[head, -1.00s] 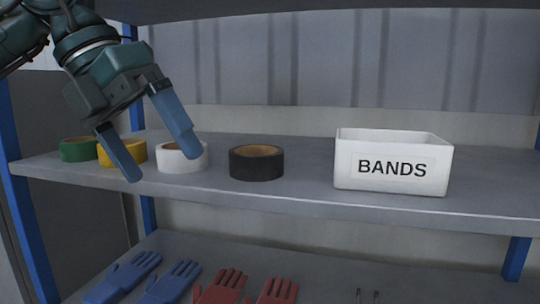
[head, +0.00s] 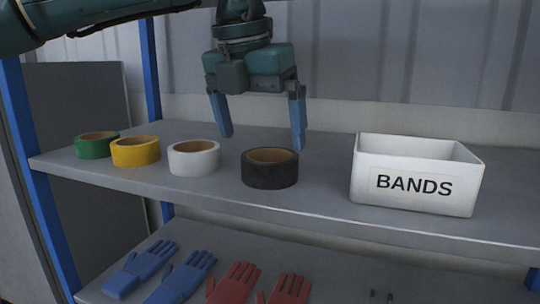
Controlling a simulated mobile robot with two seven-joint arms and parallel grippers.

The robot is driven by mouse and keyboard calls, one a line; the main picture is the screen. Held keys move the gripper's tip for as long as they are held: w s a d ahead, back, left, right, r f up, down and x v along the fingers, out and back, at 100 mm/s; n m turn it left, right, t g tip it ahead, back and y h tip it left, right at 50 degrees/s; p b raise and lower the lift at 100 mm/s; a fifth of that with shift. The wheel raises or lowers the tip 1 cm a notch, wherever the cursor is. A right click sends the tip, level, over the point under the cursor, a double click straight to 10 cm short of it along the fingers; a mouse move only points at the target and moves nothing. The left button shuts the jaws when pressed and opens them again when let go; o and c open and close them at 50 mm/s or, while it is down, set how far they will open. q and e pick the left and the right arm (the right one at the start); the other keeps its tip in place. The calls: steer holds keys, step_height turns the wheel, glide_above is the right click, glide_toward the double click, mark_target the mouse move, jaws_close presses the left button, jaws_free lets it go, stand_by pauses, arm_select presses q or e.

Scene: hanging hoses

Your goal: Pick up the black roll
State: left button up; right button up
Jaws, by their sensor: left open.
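The black roll (head: 270,173) lies flat on the upper shelf, between the white roll and the white box. Its brown inner core shows from above. My left gripper (head: 262,141) is open and empty, pointing down above and slightly behind the black roll. Its two blue fingers are spread apart, and neither is seen to hold the roll. The right gripper is not in view.
White (head: 194,157), yellow (head: 135,151) and green (head: 97,145) rolls stand in a row to the left. A white box labelled BANDS (head: 372,186) is to the right, with clear shelf (head: 322,185) between. Blue and red gloves lie on the lower shelf.

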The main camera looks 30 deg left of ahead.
mark_target(269, 155)
arm_select(q)
steer(key=shift+w, duration=0.55)
steer(key=p+x, duration=0.1)
steer(key=x, duration=0.4)
steer(key=shift+w, duration=0.1)
steer(key=shift+c, duration=0.2)
steer(key=c, duration=1)
steer(key=shift+r, duration=0.1)
